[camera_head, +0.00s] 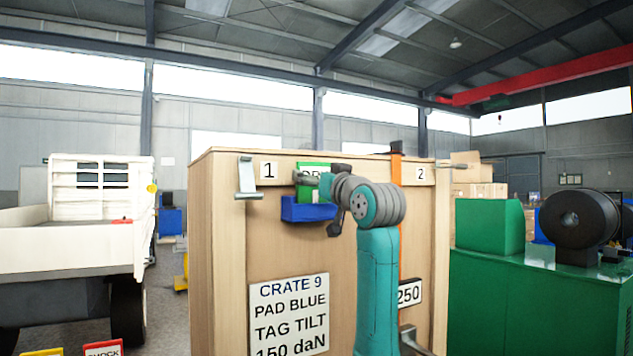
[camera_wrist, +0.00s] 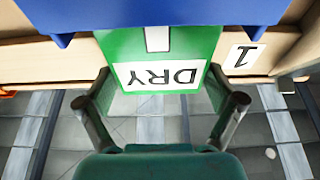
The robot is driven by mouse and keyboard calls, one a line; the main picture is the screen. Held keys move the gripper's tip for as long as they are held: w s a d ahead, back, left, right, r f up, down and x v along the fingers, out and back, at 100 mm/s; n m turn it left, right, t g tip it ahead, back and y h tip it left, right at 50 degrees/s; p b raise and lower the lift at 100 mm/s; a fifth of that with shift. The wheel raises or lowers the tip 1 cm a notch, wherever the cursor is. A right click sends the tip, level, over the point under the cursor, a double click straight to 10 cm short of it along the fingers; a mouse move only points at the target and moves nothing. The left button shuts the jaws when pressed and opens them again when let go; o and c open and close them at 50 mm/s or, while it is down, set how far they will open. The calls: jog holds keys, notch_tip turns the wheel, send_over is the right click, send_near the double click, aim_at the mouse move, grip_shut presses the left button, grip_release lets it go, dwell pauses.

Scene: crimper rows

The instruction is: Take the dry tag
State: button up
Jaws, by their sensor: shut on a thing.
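The dry tag (camera_head: 313,167) is a green card with a white panel marked DRY, at the upper front of a wooden crate. In the wrist view the dry tag (camera_wrist: 160,50) appears upside down, its lower part behind the blue pad (camera_wrist: 150,12). The blue pad (camera_head: 303,211) also shows in the head view, on the crate face. My gripper (camera_wrist: 160,88) is shut on the tag, with one finger at each side edge. In the head view my wrist hides part of the tag.
The crate (camera_head: 220,250) carries a CRATE 9 sign (camera_head: 289,315), number plates 1 (camera_head: 269,170) and 2 (camera_head: 421,174), a metal bracket (camera_head: 246,178) and an orange strap (camera_head: 396,172). A white truck (camera_head: 70,235) stands left, a green machine (camera_head: 540,310) right.

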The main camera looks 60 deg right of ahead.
jog(key=shift+r, duration=2.5)
